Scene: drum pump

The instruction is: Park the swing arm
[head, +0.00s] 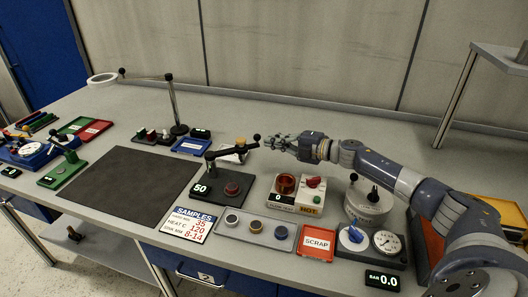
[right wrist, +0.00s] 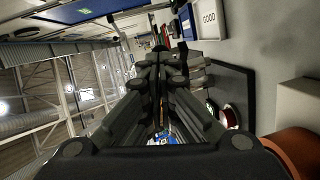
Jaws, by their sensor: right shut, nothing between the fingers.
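A dark arm (head: 234,149) with black knobs reaches to the right and up from a black base (head: 205,188) marked 50. A second arm (head: 149,77), on a dark post (head: 175,105), reaches left to a white ring (head: 103,79). I cannot tell which is the swing arm. My right gripper (head: 272,142) is shut and empty, just right of the first arm's end knob (head: 257,138); I cannot tell if they touch. Its closed fingers (right wrist: 160,55) fill the middle of the right wrist view. My left gripper is not in view.
A white GOOD tray (right wrist: 208,18) shows in the right wrist view. Below my right arm are a box marked HOT (head: 311,197), a round grey pot (head: 367,207) and a red SCRAP tray (head: 318,242). A dark mat (head: 125,185) lies clear on the left.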

